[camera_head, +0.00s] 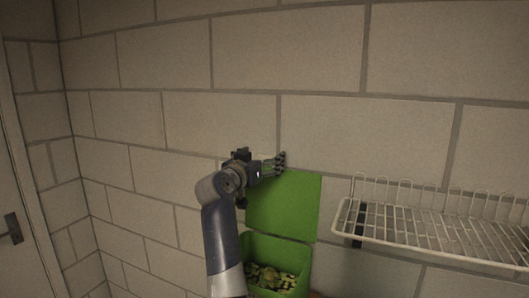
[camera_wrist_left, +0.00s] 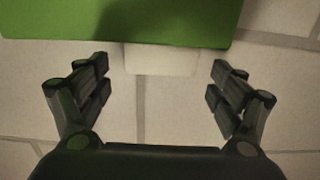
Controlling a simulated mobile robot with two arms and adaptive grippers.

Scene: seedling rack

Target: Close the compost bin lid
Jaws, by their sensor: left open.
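The green compost bin (camera_head: 308,262) stands against the wall in the head view, with scraps (camera_head: 270,277) showing inside. Its flat green lid (camera_head: 290,205) stands raised, nearly upright, behind the opening. My left gripper (camera_head: 281,161) is open at the lid's upper left corner. In the left wrist view the lid (camera_wrist_left: 130,20) fills the top, and a pale tab (camera_wrist_left: 162,59) shows at its edge. The open fingers (camera_wrist_left: 160,85) are spread on either side of the tab with nothing clearly between them in contact. My right gripper is not in view.
A white wire rack (camera_head: 430,225) is fixed on the wall to the right of the bin. A block wall (camera_head: 290,60) is close behind. A door with a dark handle (camera_head: 12,229) is at the far left.

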